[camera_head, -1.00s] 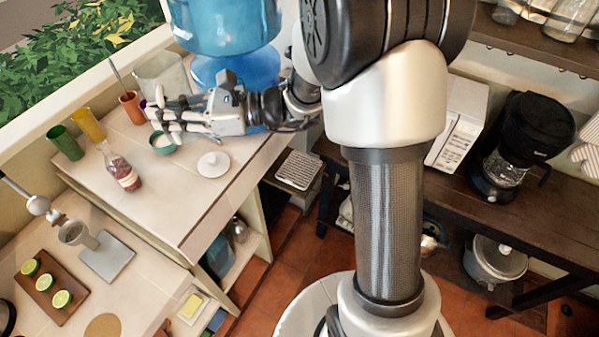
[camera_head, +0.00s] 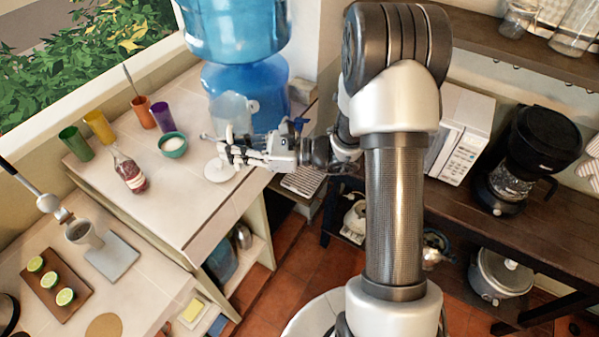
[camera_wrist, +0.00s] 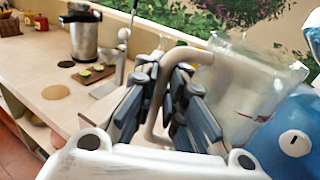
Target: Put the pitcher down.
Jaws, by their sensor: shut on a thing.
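The pitcher (camera_head: 232,110) is clear and translucent. In the head view it is upright in front of the blue water jug, just beyond my gripper (camera_head: 236,152). In the wrist view the pitcher (camera_wrist: 250,92) fills the right side, and its pale handle (camera_wrist: 184,55) passes between my fingers. My gripper (camera_wrist: 168,100) is shut on that handle. The pitcher's base is partly hidden, and I cannot tell whether it touches the counter (camera_head: 185,207).
The blue water jug (camera_head: 238,30) stands close behind the pitcher. A teal bowl (camera_head: 173,146) and a white disc (camera_head: 219,170) are close by on the left. Cups and a red bottle (camera_head: 130,172) stand further left. The counter's front middle is clear.

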